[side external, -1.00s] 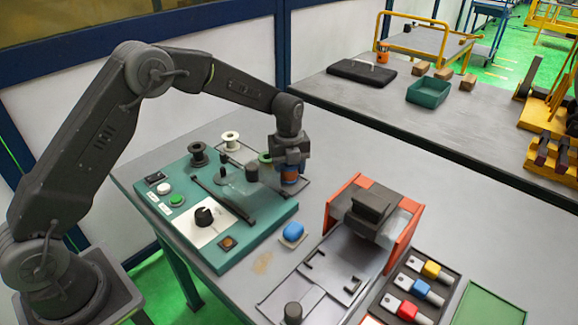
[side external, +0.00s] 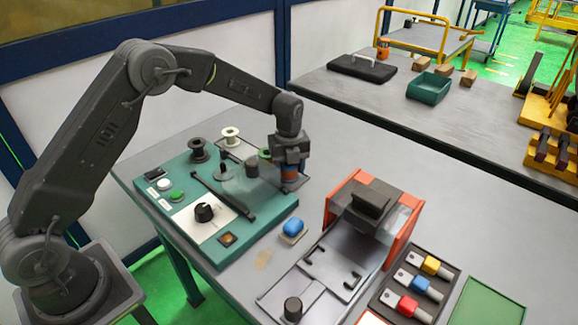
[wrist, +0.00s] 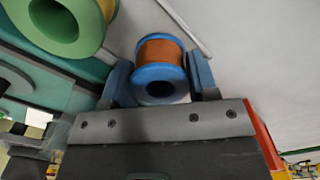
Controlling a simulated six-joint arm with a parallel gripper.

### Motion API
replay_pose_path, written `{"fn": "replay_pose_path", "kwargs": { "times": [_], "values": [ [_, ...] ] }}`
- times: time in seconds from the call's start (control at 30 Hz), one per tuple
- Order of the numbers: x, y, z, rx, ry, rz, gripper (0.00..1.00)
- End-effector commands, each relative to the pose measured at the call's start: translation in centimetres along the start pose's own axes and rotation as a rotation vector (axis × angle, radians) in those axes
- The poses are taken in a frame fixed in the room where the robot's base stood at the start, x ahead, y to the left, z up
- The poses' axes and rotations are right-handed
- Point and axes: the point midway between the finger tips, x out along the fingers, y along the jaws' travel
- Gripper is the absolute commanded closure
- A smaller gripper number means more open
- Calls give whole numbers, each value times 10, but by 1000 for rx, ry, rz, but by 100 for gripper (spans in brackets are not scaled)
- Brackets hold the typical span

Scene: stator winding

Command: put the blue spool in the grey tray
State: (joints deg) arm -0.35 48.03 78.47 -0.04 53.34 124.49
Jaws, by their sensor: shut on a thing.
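The blue spool (side external: 290,174) has blue flanges and an orange-brown copper winding. It sits between the fingers of my gripper (side external: 291,168), which is shut on it.
A green spool (side external: 265,155), a white spool (side external: 231,138) and a black spool (side external: 198,150) stand nearby. The teal control panel (side external: 175,215) is to the left.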

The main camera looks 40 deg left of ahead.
Motion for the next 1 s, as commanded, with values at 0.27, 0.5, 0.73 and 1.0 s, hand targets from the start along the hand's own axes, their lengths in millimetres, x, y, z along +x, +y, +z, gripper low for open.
{"fn": "replay_pose_path", "kwargs": {
  "times": [0.27, 0.5, 0.73, 1.0],
  "values": [
    [0, 0, 0, 0, 0, 0, 31],
    [0, 0, 0, 0, 0, 0, 17],
    [0, 0, 0, 0, 0, 0, 8],
    [-5, 0, 0, 0, -1, -2, 8]
  ]
}}
